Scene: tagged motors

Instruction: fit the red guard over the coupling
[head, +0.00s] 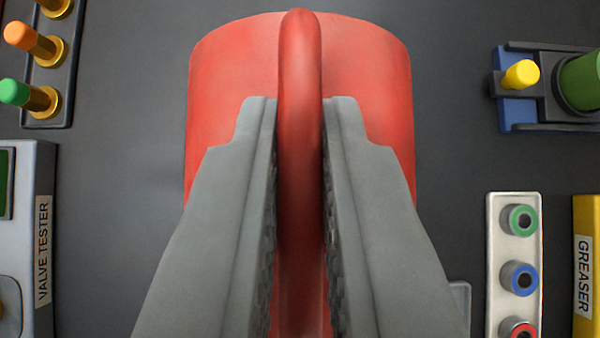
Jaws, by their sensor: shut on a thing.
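The red guard (220,90) is a curved red cover with a raised handle (300,100) along its middle. It fills the centre of the head view. My gripper (300,120) is shut on the handle, one grey finger on each side. The coupling is not visible; the guard and my fingers hide what lies beneath them. I cannot tell how high the guard is above the dark surface.
At the right are a green motor (582,82) on a blue-and-dark mount, a white panel (496,265) with coloured ring sockets, and a yellow greaser (588,230). At the left are a grey valve tester (42,180) and a rack (60,90) with orange and green pegs.

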